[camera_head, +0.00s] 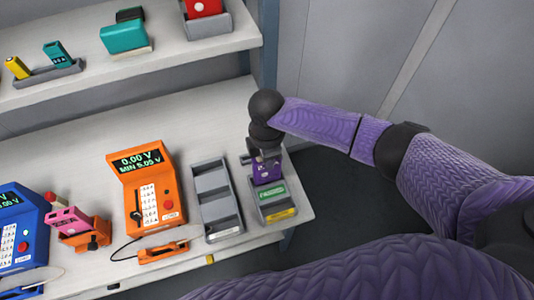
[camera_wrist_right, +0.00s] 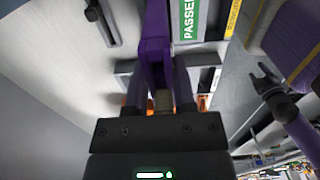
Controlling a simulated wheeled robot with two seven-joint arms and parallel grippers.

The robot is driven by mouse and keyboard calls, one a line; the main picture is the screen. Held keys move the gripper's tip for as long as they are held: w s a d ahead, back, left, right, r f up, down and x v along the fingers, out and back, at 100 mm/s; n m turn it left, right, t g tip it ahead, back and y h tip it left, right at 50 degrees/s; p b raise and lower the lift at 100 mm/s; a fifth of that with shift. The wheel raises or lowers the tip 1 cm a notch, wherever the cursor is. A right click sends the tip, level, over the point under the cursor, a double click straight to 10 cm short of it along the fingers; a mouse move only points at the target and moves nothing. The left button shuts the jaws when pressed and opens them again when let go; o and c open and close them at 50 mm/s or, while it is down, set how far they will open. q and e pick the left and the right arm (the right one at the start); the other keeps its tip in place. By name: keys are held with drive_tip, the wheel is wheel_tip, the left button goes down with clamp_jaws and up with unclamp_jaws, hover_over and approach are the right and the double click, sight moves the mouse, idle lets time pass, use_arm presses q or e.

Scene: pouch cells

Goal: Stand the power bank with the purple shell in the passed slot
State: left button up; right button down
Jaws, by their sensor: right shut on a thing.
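The purple power bank (camera_head: 267,174) is upright at the grey tray with the green PASSED label (camera_head: 271,193), at the right end of the bench. My right gripper (camera_head: 265,158) is above it, shut on its upper part. In the right wrist view the purple shell (camera_wrist_right: 154,50) shows between the fingers, with the PASSED label (camera_wrist_right: 188,18) beside it. The lower edge of the power bank is hidden, so I cannot tell whether it touches the slot floor. A dark gripper on a purple arm, apparently my left gripper (camera_wrist_right: 262,82), shows small at the right of the wrist view.
A grey empty divided tray (camera_head: 218,200) stands just left of the PASSED tray. An orange tester (camera_head: 150,190) and a blue tester (camera_head: 18,235) stand further left, with a pink power bank (camera_head: 68,220) between them. A shelf (camera_head: 150,65) with several items runs above.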

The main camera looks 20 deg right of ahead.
use_arm(q)
drive_tip(key=shift+f, duration=0.25)
use_arm(e)
drive_tip(key=shift+f, duration=0.4)
use_arm(q)
drive_tip(key=shift+b, duration=0.3)
use_arm(e)
drive_tip(key=shift+f, duration=0.1)
use_arm(q)
drive_tip(key=shift+a+f, duration=0.3)
drive_tip(key=shift+a, duration=0.1)
use_arm(e)
drive_tip(key=shift+f, duration=0.35)
use_arm(q)
drive_tip(key=shift+d+f+b, duration=0.45)
drive_tip(key=shift+b, duration=0.2)
use_arm(e)
drive_tip(key=shift+f, duration=0.75)
drive_tip(key=shift+c, duration=1.8)
unclamp_jaws()
use_arm(q)
drive_tip(key=shift+a, duration=0.15)
